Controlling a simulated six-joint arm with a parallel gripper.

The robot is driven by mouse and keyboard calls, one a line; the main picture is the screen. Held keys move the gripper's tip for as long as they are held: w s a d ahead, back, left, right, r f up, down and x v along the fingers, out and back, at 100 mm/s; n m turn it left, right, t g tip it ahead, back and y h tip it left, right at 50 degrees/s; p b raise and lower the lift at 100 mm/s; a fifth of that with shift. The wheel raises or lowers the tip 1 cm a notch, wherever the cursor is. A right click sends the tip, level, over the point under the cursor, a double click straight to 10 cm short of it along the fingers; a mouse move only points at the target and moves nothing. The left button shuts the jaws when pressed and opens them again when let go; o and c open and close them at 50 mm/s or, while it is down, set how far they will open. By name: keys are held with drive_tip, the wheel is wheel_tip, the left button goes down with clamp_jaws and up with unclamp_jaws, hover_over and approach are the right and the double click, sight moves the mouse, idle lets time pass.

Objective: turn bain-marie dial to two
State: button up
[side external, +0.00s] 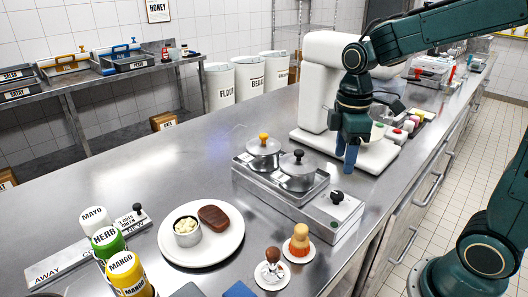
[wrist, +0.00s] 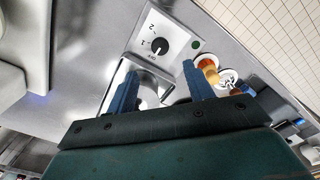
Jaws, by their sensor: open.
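The bain-marie (side external: 285,196) is a steel unit with two lidded pots, one with an orange knob (side external: 263,137) and one with a black knob (side external: 298,155). Its black dial (side external: 337,197) is on the light panel at its right end. In the wrist view the dial (wrist: 159,46) shows with marks 2, 1 and OFF around it; its pointer is too small to read surely. My gripper (side external: 347,158) is open and empty, pointing down behind the bain-marie and apart from the dial. In the wrist view, the dial lies ahead of and between my blue fingertips (wrist: 160,70).
A white plate (side external: 212,252) with a brown patty and a small cup lies front left. Two small stands (side external: 300,245) stand in front of the bain-marie. Sauce bottles (side external: 126,272) are at the front left. A white machine (side external: 322,75) stands behind my gripper.

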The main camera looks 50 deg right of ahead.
sight(338, 194)
wheel_tip(338, 194, down, 10)
drive_tip(key=shift+r, duration=0.1)
idle(0.4)
drive_tip(key=shift+c, duration=0.4)
drive_tip(key=c, duration=0.9)
